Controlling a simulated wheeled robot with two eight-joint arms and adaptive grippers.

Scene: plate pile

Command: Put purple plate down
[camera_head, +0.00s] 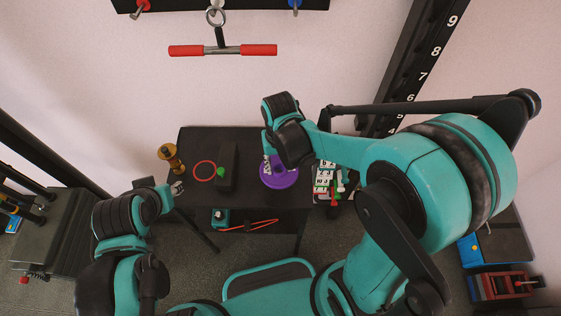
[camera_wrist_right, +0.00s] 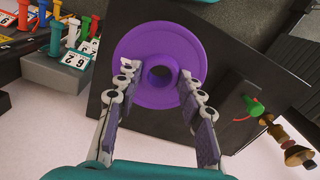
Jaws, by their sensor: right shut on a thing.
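The purple plate (camera_head: 279,178) is a round disc with a raised hub around a central hole. In the head view it is over the right part of the black table (camera_head: 262,221), partly hidden by my right gripper (camera_head: 267,163). In the right wrist view, the plate (camera_wrist_right: 140,50) lies between the two fingers of my right gripper (camera_wrist_right: 158,80), which is shut on its hub. I cannot tell whether the plate touches the tabletop. My left gripper (camera_head: 176,188) is by the table's left edge, away from the plate; its fingers are too small to judge.
A red ring (camera_head: 204,171), a black block (camera_head: 228,166) with a green knob and a gold-brown turned piece (camera_head: 171,157) stand left of the plate. Numbered blocks with coloured pegs (camera_head: 325,180) stand close on its right. A lower shelf holds a teal item (camera_head: 220,217).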

